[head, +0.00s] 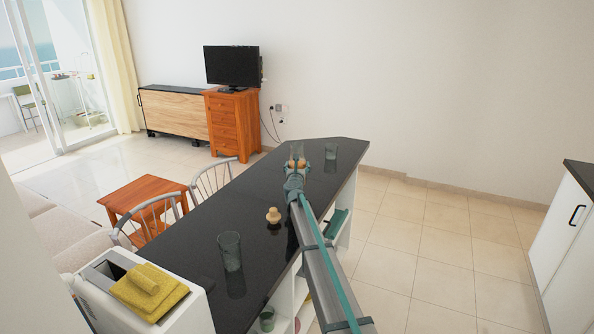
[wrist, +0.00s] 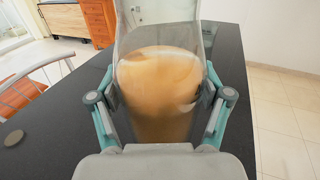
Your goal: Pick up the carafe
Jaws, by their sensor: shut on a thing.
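The carafe (wrist: 158,75) is a clear glass vessel with an amber-brown lower part, and it fills the middle of the wrist view. My gripper (wrist: 160,102) has one finger on each side of it and is shut on it. In the head view my gripper (head: 295,178) is over the far part of the black counter, and the carafe (head: 297,157) shows only partly beyond it. I cannot tell whether its base touches the counter.
The black counter (head: 205,215) holds a tall glass (head: 230,250), a small tan knobbed object (head: 273,215) and another glass (head: 331,151) just right of the carafe. Chairs (head: 158,215) stand along its left side. A white toaster (head: 175,305) with a yellow cloth is in front. The tiled floor (head: 430,240) at right is clear.

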